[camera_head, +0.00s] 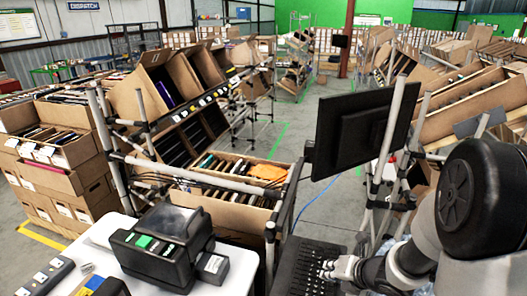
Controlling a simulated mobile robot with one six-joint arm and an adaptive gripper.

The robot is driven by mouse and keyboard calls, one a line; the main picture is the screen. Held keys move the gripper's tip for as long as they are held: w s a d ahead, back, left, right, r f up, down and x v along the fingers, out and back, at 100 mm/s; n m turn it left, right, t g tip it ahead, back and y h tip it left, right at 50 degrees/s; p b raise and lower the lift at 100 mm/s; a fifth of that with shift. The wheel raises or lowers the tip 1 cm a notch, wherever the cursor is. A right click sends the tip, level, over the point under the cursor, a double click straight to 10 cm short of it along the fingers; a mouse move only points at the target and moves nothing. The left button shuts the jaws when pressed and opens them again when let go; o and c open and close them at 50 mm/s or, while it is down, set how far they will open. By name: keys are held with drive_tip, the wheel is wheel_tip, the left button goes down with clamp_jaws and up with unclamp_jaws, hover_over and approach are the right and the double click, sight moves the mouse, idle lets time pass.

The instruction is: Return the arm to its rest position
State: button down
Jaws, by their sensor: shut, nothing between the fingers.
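My arm enters at the right edge, with a large black joint cap and grey links. It reaches down and left to my gripper (328,270), which is small and pale at the lower middle right. My gripper is shut with nothing held. It shows over a black keyboard-like panel (300,268) below the monitor. I cannot tell whether it touches that panel.
A black monitor (362,128) on a pole rack stands just left of my arm. A white table (225,285) with a black printer-like device (163,247) is at the lower left. Tilted cartons (150,95) fill racks on both sides. Grey floor (330,215) shows mid-frame.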

drive_tip(key=s+d+r+m+h, duration=0.3)
drive_tip(key=r+m, duration=0.5)
drive_tip(key=s+d+r+m+h, duration=0.2)
drive_tip(key=r+m+h, duration=0.1)
drive_tip(key=r+m, duration=0.4)
drive_tip(key=s+a+r+m+g+y, duration=0.1)
drive_tip(key=s+a+r+m, duration=0.1)
drive_tip(key=s+a+m, duration=0.3)
drive_tip(key=s+a+r+m+g+y, duration=0.1)
drive_tip(key=s+a+m, duration=0.4)
drive_tip(key=s+m, duration=0.6)
drive_tip(key=s+r, duration=0.1)
drive_tip(key=s, duration=0.3)
drive_tip(key=shift+r+m+g+y, duration=0.3)
drive_tip(key=shift+r+g, duration=0.05)
drive_tip(key=shift+g, duration=0.05)
